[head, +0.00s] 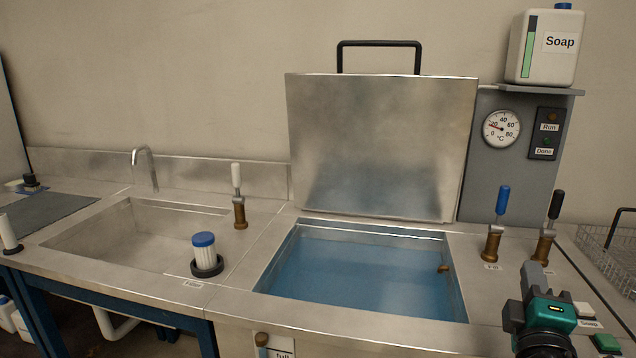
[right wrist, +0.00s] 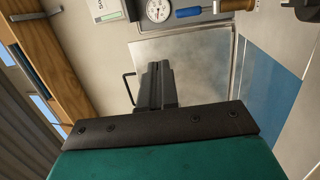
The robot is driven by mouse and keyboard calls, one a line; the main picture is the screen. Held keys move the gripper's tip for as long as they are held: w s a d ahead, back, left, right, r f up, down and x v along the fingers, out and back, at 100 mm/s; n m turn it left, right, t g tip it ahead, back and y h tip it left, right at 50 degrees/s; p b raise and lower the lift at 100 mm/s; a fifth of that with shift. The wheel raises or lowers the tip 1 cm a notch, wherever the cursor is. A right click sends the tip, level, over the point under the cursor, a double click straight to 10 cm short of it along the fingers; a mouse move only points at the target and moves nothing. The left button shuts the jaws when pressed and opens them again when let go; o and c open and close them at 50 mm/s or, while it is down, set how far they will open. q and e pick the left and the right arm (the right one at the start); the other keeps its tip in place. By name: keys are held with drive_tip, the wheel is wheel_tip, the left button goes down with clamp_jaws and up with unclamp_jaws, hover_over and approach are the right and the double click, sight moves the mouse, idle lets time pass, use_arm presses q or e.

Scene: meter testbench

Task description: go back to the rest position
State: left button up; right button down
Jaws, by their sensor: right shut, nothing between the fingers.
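My right gripper (head: 533,278) shows at the lower right of the head view, over the bench to the right of the open water tank. Its fingers are shut with nothing between them, and it touches nothing that I can see. In the right wrist view the shut fingers (right wrist: 156,84) point toward the raised lid (right wrist: 190,65), with the tank water beyond at the right. My left gripper is not in view.
The tank (head: 350,275) holds blue water, and its metal lid (head: 380,145) stands open. Blue-handled (head: 502,200) and black-handled (head: 555,205) valves rise close to my right gripper. A wire basket (head: 610,250) is at the far right. A sink (head: 130,235) and a blue-capped filter (head: 204,250) are left.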

drive_tip(key=s+a+f+m+g+y, duration=0.1)
drive_tip(key=s+a+f+g+y, duration=0.15)
drive_tip(key=f, duration=0.45)
drive_tip(key=s+a+f+m+g+y, duration=0.1)
drive_tip(key=s+a+f+m+y, duration=0.15)
drive_tip(key=f, duration=0.45)
drive_tip(key=s+a+f+m+g+y, duration=0.1)
drive_tip(key=s+a+f+y, duration=0.15)
drive_tip(key=f, duration=0.45)
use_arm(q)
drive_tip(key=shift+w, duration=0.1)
use_arm(e)
drive_tip(key=s+a+f+m+g+y, duration=0.2)
drive_tip(key=s+a+f+m+g, duration=0.2)
drive_tip(key=s+f, duration=0.6)
drive_tip(key=s+a+m, duration=0.1)
drive_tip(key=a+m, duration=0.1)
drive_tip(key=a, duration=0.1)
drive_tip(key=shift+a+f, duration=0.15)
drive_tip(key=shift+a, duration=0.2)
drive_tip(key=shift+y, duration=0.25)
drive_tip(key=shift+d, duration=0.1)
